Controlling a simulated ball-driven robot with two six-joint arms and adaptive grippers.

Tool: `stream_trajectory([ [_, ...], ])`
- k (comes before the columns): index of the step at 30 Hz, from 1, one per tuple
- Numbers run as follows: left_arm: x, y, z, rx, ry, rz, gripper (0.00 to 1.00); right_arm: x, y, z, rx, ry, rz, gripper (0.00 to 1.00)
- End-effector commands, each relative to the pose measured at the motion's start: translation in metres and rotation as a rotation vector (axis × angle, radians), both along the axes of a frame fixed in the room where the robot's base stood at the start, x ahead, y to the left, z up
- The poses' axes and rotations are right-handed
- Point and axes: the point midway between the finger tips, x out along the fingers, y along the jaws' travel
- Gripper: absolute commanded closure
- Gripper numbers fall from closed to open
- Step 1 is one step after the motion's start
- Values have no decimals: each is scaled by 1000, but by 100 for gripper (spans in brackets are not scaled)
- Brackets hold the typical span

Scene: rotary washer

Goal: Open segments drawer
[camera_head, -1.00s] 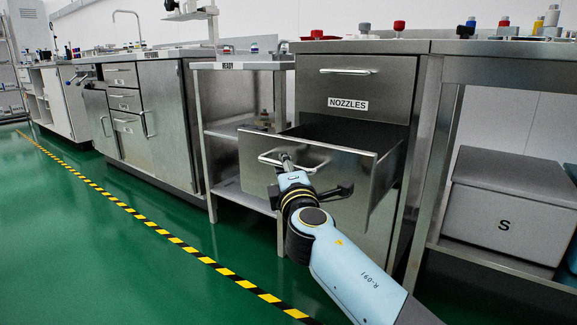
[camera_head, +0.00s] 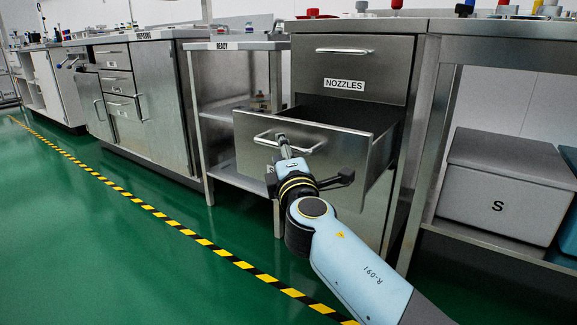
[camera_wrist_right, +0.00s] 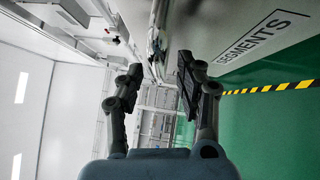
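The segments drawer (camera_head: 250,148) is the grey metal drawer under the nozzles drawer. It is pulled well out, its dark inside showing. Its front carries a SEGMENTS label (camera_wrist_right: 262,38), seen in the right wrist view. The bar handle (camera_head: 312,150) is on the drawer front. Contact with the handle is unclear. My left gripper is out of view.
The nozzles drawer (camera_head: 375,65) above is closed. A READY shelf table (camera_head: 202,80) stands left of the drawer unit. A grey box marked S (camera_head: 480,205) sits on a low shelf at right. Green floor (camera_head: 110,255) with a striped line is clear in front.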

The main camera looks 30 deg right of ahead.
Motion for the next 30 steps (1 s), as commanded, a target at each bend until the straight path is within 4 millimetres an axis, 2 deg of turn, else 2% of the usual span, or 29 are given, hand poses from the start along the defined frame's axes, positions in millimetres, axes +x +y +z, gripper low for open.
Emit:
stream_trajectory([
  [6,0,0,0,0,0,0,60,-48,19,-8,2,3,0,64],
  [12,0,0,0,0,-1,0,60,-78,31,-11,0,1,-1,64],
  [18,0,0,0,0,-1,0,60,-87,35,-12,1,-1,0,64],
  [30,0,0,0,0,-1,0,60,-87,35,-12,0,-1,0,64],
])
